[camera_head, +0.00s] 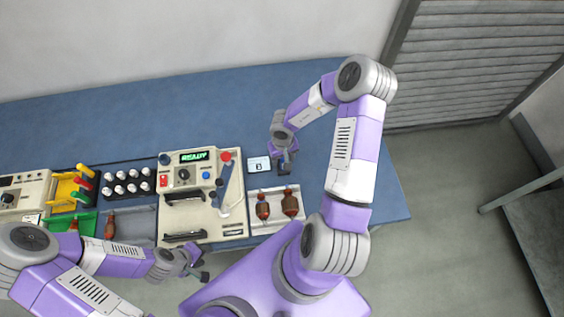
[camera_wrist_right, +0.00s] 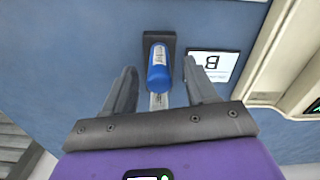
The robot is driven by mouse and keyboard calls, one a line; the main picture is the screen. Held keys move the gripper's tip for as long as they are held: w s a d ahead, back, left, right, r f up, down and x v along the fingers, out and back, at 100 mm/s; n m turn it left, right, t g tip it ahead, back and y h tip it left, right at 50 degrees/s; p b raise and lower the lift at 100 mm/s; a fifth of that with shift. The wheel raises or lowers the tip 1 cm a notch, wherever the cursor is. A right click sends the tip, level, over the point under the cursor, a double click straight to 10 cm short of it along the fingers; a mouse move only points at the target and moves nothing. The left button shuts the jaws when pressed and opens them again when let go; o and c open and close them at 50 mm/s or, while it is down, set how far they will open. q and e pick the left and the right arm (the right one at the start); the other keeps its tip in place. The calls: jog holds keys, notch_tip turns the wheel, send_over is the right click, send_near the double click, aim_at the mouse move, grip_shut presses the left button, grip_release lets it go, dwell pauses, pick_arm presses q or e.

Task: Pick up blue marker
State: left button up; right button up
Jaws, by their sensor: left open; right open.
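The blue marker (camera_wrist_right: 158,72) stands in a small dark holder (camera_wrist_right: 157,42) on the blue table, seen in the right wrist view. My right gripper (camera_wrist_right: 159,66) is open, with one finger on each side of the marker in that view; I cannot tell whether they touch it. In the head view my right gripper (camera_head: 286,160) is over the holder by the card, and the marker cannot be made out there. My left gripper (camera_head: 201,263) is open and empty, near the table's front edge.
A card marked B (camera_head: 259,164) lies beside the holder. The winding machine (camera_head: 190,212) reads READY. A tray (camera_head: 262,222) holds two brown armatures. Colored handles and white spools stand left. The back of the table (camera_head: 200,110) is clear.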

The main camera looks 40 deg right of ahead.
notch_tip(320, 180, down, 4)
jog(key=shift+s+f+b, duration=0.1)
jog(key=shift+b, duration=0.55)
grip_shut()
